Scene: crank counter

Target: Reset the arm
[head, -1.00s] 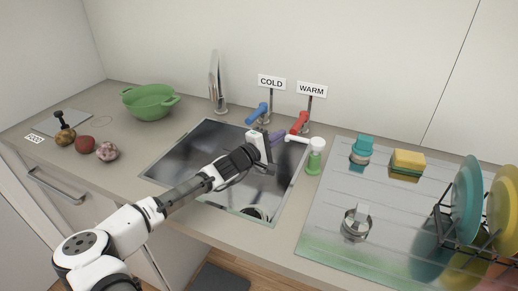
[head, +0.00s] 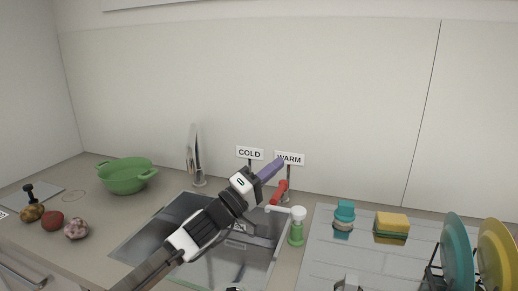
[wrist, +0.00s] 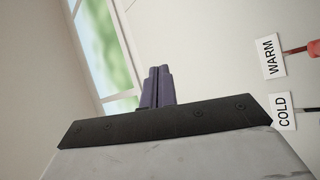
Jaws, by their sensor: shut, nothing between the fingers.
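My gripper (head: 270,170) is raised above the sink (head: 190,215) in the head view, its purple fingers pointing up and right toward the wall. The fingers also show in the wrist view (wrist: 157,86), pressed together with nothing between them. It overlaps the lower edge of the WARM sign (head: 290,158) in the head view. The COLD sign (head: 249,153) stands just left of it. The red tap handle (head: 279,191) is below and right of the fingers.
A green colander (head: 126,175) and several round items (head: 77,228) are at left. A sponge (head: 392,223) and plates (head: 457,250) are at right. The wall above is bare.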

